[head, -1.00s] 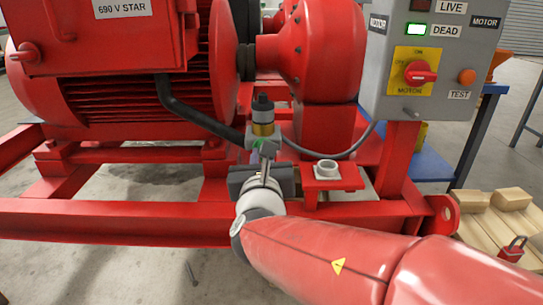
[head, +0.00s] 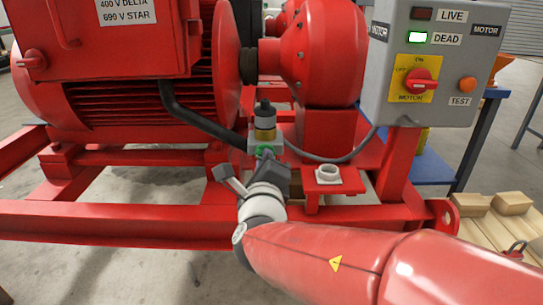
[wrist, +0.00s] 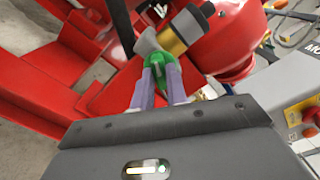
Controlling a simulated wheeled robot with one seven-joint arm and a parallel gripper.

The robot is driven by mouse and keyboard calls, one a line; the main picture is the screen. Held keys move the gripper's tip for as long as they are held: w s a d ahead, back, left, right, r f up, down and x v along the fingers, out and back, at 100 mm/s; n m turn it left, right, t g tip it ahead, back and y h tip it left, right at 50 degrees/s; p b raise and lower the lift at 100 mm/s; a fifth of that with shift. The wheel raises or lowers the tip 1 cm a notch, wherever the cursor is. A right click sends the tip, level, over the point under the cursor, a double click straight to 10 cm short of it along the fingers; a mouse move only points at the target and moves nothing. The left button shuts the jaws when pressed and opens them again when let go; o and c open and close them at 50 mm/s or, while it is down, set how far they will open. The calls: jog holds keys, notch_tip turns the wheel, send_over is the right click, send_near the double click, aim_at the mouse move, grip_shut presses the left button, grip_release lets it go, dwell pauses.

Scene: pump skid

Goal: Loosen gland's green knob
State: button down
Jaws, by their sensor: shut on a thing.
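The gland's green knob (wrist: 156,66) sits between my gripper's two fingertips in the wrist view. My gripper also shows in the head view (head: 266,158), turned at an angle. Above the knob is the grey gland body with a brass band (head: 265,135) and a dark cap (head: 264,108). The fingers hide part of the knob.
A black cable (head: 195,119) runs from the motor to the gland's left. A red bracket with a pale collar (head: 327,172) stands close on the right. The grey control box (head: 437,62) is at the upper right, its DEAD lamp lit. A red skid beam crosses below.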

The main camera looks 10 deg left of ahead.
jog(key=n+p, duration=0.2)
jog(key=n, duration=0.4)
jog(key=shift+r, duration=0.1)
jog(key=shift+a, duration=0.1)
dwell(0.4)
jog(key=c, duration=1.4)
grip_release()
jog(key=shift+s, duration=0.15)
jog(key=v, duration=0.7)
jog(key=shift+s, duration=0.3)
jog(key=shift+d, duration=0.25)
